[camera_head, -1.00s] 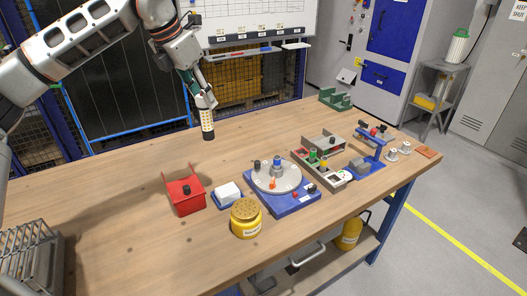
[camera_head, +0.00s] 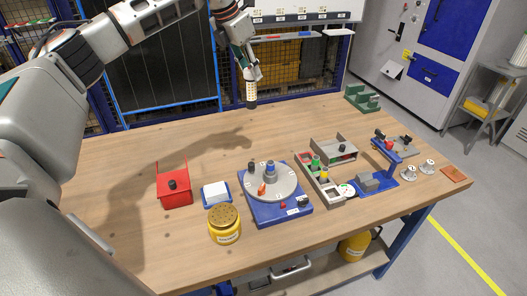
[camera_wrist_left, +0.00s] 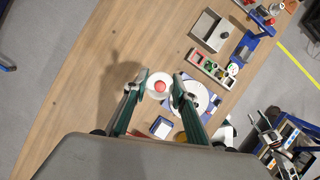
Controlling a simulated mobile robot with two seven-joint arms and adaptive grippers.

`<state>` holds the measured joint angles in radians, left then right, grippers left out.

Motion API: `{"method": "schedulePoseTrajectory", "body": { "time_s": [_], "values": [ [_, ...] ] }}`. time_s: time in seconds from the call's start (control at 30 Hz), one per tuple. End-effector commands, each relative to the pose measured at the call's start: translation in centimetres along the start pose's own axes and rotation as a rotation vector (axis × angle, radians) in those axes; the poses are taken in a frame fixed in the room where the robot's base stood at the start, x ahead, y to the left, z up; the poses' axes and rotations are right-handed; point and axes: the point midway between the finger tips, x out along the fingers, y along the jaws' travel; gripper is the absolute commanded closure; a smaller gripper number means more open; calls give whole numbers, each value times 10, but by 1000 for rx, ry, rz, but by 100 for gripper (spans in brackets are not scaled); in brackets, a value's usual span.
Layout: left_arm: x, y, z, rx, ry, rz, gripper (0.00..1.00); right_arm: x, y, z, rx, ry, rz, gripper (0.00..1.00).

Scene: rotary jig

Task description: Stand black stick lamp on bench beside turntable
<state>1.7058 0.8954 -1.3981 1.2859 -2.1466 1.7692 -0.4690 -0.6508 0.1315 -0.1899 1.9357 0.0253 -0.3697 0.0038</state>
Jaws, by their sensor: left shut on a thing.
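The black stick lamp (camera_head: 251,95) hangs upright in my left gripper (camera_head: 253,73), above the back part of the bench (camera_head: 130,150). Its side shows a pale panel with yellow dots. My left gripper is shut on the lamp's upper end. In the left wrist view, the gripper (camera_wrist_left: 160,88) has its fingers on either side of a pale round end with a red centre (camera_wrist_left: 159,86). The turntable (camera_head: 285,182), a grey disc on a blue base, sits nearer the front, with small parts on it. My right gripper is not in view.
A red box (camera_head: 174,190), white block (camera_head: 215,191) and yellow tin (camera_head: 224,226) stand left of the turntable. Grey trays (camera_head: 334,150) and a blue stand (camera_head: 385,160) are to its right. A green holder (camera_head: 362,98) is at the back. The bench's left-middle is clear.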

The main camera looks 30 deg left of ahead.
Motion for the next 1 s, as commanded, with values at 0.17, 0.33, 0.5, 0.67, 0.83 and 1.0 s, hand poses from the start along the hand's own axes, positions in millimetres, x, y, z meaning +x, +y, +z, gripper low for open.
{"method": "schedulePoseTrajectory", "body": {
  "time_s": [0.17,0.33,0.5,0.67,0.83,1.0],
  "values": [
    [11,3,-4,-2,2,1,100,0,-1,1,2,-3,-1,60],
    [46,4,-19,-3,4,0,100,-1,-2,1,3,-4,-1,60],
    [84,3,-35,-1,3,0,100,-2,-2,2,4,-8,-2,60],
    [118,3,-49,-3,3,0,100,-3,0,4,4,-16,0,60],
    [140,3,-57,-2,0,1,100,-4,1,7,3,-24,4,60],
    [148,3,-60,-3,-1,1,100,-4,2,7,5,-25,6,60]
  ]
}}
